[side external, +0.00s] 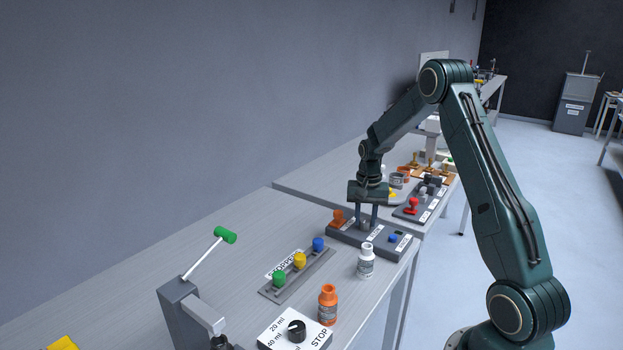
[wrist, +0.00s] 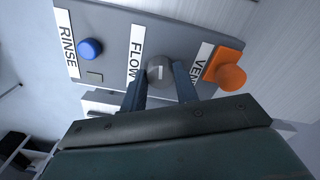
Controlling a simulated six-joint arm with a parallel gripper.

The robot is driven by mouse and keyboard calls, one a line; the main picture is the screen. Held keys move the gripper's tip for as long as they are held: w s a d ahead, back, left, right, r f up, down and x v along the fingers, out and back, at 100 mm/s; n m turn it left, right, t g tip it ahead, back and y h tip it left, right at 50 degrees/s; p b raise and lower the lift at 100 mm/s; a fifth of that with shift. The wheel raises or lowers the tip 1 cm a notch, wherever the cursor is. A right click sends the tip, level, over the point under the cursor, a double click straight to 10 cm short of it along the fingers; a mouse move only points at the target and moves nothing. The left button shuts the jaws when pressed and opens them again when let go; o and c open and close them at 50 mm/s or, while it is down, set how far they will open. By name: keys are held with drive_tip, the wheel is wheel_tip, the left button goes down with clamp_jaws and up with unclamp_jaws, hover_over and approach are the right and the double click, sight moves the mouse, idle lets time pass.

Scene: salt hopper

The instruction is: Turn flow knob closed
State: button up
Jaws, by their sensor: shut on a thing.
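The flow knob (wrist: 160,72) is a round grey knob in the wrist view, on a grey panel beside a white label reading FLOW. My gripper (wrist: 161,84) points down at the panel with its two fingers on either side of the knob, shut on it. In the side view my gripper (side external: 366,222) stands over the middle of the grey panel (side external: 343,236). There the fingers mostly hide the knob. A pale mark shows on the knob's top.
On the same panel sit a blue RINSE button (wrist: 91,48) and an orange vent knob (wrist: 231,78), close to one finger. A white bottle (side external: 366,261), an orange bottle (side external: 327,304) and a stopper rack (side external: 297,275) stand nearer on the table.

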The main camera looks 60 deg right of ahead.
drive_tip(key=n, duration=1.1)
drive_tip(key=shift+d+n, duration=0.1)
drive_tip(key=shift+n, duration=2.3)
drive_tip(key=o, duration=1)
drive_tip(key=shift+r, duration=0.1)
